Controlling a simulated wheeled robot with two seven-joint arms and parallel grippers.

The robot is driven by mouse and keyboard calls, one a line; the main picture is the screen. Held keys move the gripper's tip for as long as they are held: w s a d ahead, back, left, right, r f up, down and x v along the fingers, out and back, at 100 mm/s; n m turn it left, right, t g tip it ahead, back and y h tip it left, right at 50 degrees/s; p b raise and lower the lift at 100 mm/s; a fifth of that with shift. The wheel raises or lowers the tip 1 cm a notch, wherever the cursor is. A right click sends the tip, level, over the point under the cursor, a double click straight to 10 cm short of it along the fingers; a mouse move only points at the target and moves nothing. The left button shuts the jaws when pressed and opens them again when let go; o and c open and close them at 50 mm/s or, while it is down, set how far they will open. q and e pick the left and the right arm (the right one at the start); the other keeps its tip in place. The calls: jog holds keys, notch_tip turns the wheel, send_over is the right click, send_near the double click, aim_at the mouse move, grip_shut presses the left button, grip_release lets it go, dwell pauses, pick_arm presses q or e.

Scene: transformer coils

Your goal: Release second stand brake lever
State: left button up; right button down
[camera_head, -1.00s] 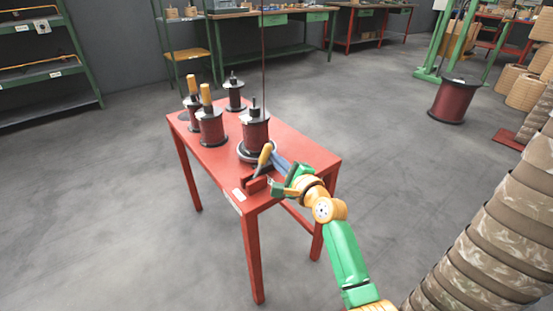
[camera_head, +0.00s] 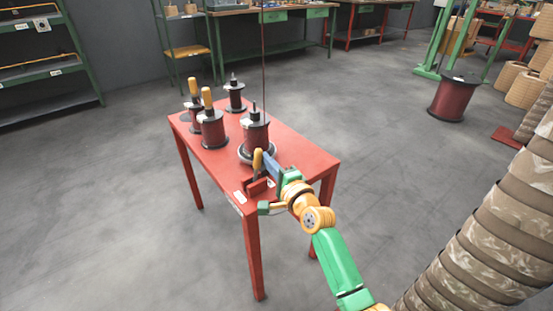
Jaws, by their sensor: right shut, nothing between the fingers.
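A red table (camera_head: 305,155) stands in the middle of the head view. Near its front right corner sits a spool stand holding a dark red coil (camera_head: 255,132). A brake lever with a yellow-tan handle (camera_head: 257,161) stands roughly upright in front of this coil, above a red block (camera_head: 257,188) at the table's edge. My right gripper (camera_head: 268,163) is shut and empty, right beside the lever handle. Whether it touches the handle cannot be told. The lever's lower part is partly hidden. My left gripper is out of view.
Two coils with tan handles (camera_head: 212,129) and a further small coil (camera_head: 235,96) stand at the table's back left. A big ribbed roll (camera_head: 490,220) fills the right side. A large coil (camera_head: 454,98) stands on the floor behind. The table's right part is clear.

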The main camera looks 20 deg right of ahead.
jog(key=shift+s+a+r+n+p, duration=0.15)
jog(key=shift+a+n+p, duration=0.05)
jog(key=shift+a+n, duration=0.2)
jog(key=shift+s+a+r+n+p, duration=0.1)
jog(key=shift+a+r+n+p, duration=0.15)
jog(key=shift+n, duration=0.25)
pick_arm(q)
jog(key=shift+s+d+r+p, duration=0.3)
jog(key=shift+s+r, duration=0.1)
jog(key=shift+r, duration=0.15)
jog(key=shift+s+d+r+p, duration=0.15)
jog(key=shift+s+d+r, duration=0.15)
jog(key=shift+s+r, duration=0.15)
pick_arm(e)
jog(key=shift+s+a+f+n+t, duration=0.15)
jog(key=shift+s+a+n, duration=0.1)
jog(key=shift+a+n, duration=0.6)
jog(key=shift+s+a+n+t, duration=0.2)
jog(key=shift+a+n, duration=0.3)
jog(key=shift+n, duration=0.7)
jog(key=shift+s+a+f+n+t, duration=0.15)
jog(key=shift+s+a+n, duration=0.1)
jog(key=shift+a+n, duration=0.6)
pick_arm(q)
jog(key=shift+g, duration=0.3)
pick_arm(e)
jog(key=shift+d+n, duration=0.2)
jog(key=shift+n, duration=0.1)
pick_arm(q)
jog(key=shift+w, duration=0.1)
